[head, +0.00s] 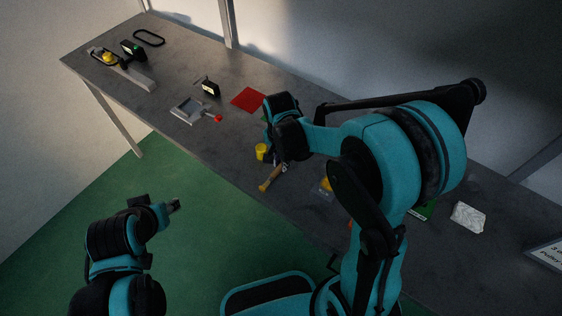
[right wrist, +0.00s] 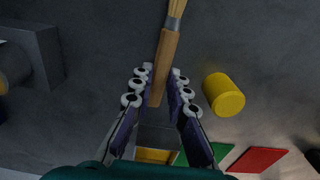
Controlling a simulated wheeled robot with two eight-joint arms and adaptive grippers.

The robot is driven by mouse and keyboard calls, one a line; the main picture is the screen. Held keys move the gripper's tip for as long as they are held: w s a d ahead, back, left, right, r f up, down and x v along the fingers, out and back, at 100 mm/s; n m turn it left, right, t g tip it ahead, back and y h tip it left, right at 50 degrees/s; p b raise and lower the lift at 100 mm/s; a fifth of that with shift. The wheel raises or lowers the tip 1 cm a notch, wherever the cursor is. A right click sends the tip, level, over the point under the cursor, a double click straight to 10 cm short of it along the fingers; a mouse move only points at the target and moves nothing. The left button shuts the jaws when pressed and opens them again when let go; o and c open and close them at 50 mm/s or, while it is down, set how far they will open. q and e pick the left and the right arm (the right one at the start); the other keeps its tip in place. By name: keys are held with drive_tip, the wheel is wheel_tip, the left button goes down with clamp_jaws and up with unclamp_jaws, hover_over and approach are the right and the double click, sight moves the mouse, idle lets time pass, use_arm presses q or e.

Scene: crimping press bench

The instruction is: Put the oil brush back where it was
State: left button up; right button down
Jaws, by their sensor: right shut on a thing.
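The oil brush (right wrist: 168,55) has a wooden handle, a metal ferrule and pale bristles. In the right wrist view its handle end is between the fingers of my right gripper (right wrist: 158,92), which is shut on it; the bristles point away from the gripper. In the head view the brush (head: 272,180) shows below my right gripper (head: 283,158), bristle end toward the front edge of the bench. I cannot tell whether it touches the bench. My left gripper (head: 173,206) is over the green floor, off the bench; its finger opening is too small to read.
A yellow cylinder (right wrist: 224,96) stands beside the brush. A red sheet (head: 248,99) and a grey fixture with a red knob (head: 190,110) lie farther left on the bench. A white crumpled thing (head: 468,217) and a sign (head: 548,253) are at the right. My right arm hides part of the bench.

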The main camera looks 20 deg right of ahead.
drive_tip(key=c, duration=1.5)
unclamp_jaws()
drive_tip(key=shift+r+p, duration=0.4)
wheel_tip(320, 180, up, 11)
drive_tip(key=p, duration=0.4)
drive_tip(key=s+d+r+n+t, duration=0.1)
drive_tip(key=s+n+t, duration=0.1)
drive_tip(key=s+n, duration=0.1)
drive_tip(key=s+r+n+t, duration=0.2)
drive_tip(key=s+n, duration=0.2)
drive_tip(key=s, duration=0.1)
drive_tip(key=s+d+r+n+t, duration=0.1)
drive_tip(key=s+r+n+t, duration=0.1)
drive_tip(key=s+n+t, duration=0.1)
drive_tip(key=shift+s+d, duration=0.35)
drive_tip(key=shift+s, duration=0.05)
drive_tip(key=shift+f, duration=0.15)
